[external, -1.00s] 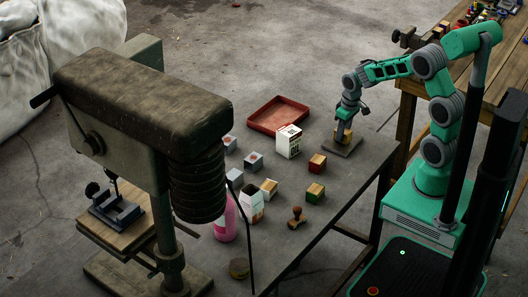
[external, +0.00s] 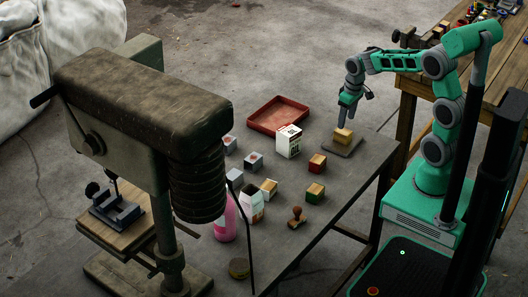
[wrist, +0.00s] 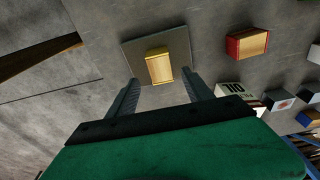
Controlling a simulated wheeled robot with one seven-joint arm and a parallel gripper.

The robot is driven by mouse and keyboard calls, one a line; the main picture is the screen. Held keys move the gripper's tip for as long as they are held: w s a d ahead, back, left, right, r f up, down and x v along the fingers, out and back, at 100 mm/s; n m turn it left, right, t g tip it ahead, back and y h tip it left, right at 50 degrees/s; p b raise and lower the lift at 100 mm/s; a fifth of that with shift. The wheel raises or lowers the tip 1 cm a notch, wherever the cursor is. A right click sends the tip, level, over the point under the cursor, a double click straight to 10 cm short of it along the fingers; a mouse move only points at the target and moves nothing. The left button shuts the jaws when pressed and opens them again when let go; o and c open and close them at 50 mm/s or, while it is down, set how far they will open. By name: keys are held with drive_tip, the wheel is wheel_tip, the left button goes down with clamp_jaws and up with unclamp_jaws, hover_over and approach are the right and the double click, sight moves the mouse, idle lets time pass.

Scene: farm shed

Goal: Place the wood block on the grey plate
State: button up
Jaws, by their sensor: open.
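The wood block (external: 343,136) is yellow-brown and rests on the grey plate (external: 339,149), a thin square near the table's right edge. In the wrist view the block (wrist: 159,67) sits near the middle of the plate (wrist: 133,50), with plate surface showing around it. My gripper (external: 347,119) is above and slightly beyond the block in the external view, apart from it. In the wrist view the fingers of my gripper (wrist: 160,84) are spread wide with nothing between them.
A white carton (external: 288,141) stands left of the plate, before a red tray (external: 278,113). A red-sided block (external: 317,163), a green-sided block (external: 315,193), a stamp (external: 296,217) and a pink bottle (external: 225,220) stand nearer. The table (external: 352,178) is bare right of the blocks.

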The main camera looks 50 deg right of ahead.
sight(347, 132)
drive_tip(key=r, duration=0.5)
drive_tip(key=shift+s, duration=0.3)
